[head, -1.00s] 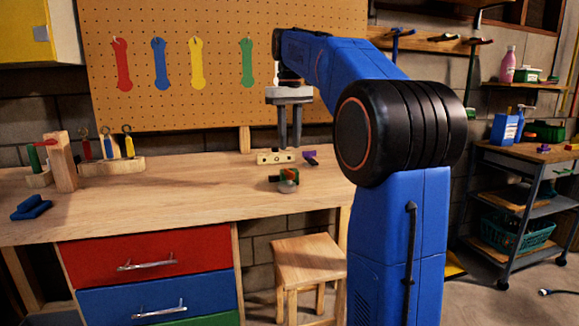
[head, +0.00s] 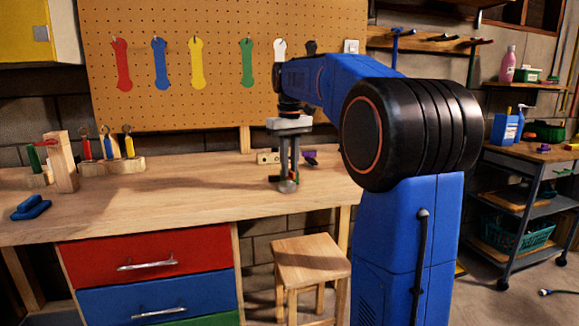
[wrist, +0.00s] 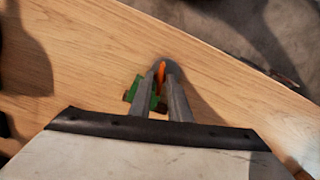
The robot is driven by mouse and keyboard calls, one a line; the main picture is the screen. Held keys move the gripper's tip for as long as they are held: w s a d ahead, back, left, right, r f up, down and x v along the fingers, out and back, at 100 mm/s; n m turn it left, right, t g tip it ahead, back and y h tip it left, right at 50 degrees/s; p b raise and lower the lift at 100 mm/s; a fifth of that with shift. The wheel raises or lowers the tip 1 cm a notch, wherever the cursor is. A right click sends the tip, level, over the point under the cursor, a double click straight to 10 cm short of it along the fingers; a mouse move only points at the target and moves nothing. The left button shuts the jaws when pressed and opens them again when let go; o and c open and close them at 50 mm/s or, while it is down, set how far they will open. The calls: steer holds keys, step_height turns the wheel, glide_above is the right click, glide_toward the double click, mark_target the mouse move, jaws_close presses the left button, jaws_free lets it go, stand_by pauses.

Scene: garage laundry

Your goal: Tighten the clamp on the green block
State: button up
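The clamp is on the workbench near its front edge, with a grey rounded part (head: 287,187) low at the front. In the wrist view its orange handle (wrist: 161,71) lies between my fingertips, and the green block (wrist: 141,92) shows beside and behind the left finger. My gripper (head: 289,178) points straight down over the clamp, its fingertips at the handle's height. The fingers are apart, one on each side of the handle; a gap shows between them. In the head view the fingers hide most of the clamp and block. Contact with the handle cannot be made out.
A pale block with holes (head: 268,157) and a purple piece (head: 309,154) lie just behind the clamp. A wooden holder with coloured tools (head: 115,164) and a blue piece (head: 36,208) stand at the left. The bench middle (head: 190,190) is clear. A stool (head: 311,254) stands below.

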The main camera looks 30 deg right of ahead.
jaws_close()
steer(key=shift+m, duration=2.9)
steer(key=shift+o, duration=2.1)
jaws_free()
steer(key=shift+r, duration=0.1)
